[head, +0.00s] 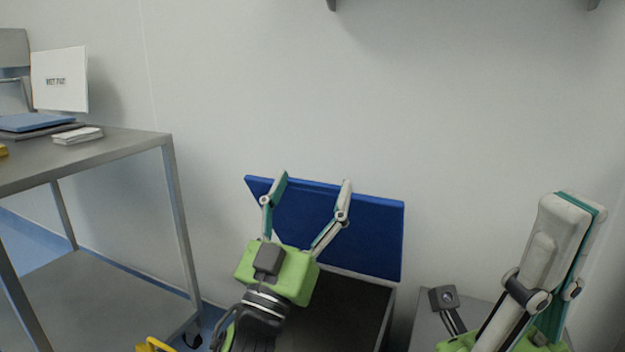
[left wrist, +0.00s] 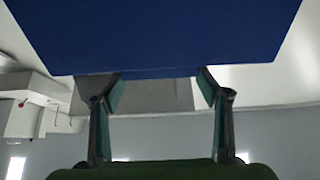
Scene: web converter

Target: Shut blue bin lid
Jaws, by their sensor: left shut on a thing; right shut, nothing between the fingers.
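The blue bin lid (head: 368,230) stands raised and tilted at the back of the bin (head: 388,312), near the wall. The bin is open with a dark inside. My left gripper (head: 314,180) is at the lid, its two fingers spread wide across it and their tips near the top edge. In the left wrist view the lid (left wrist: 160,35) fills the upper part, just beyond the fingertips (left wrist: 160,76). My right gripper (head: 575,207) is shut and empty, pointing up at the right, away from the lid.
A grey metal table (head: 110,150) with papers (head: 77,135) and a white sign (head: 60,79) stands at the left. A second grey box-like surface (head: 425,330) is right of the bin. The plain wall is close behind the lid.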

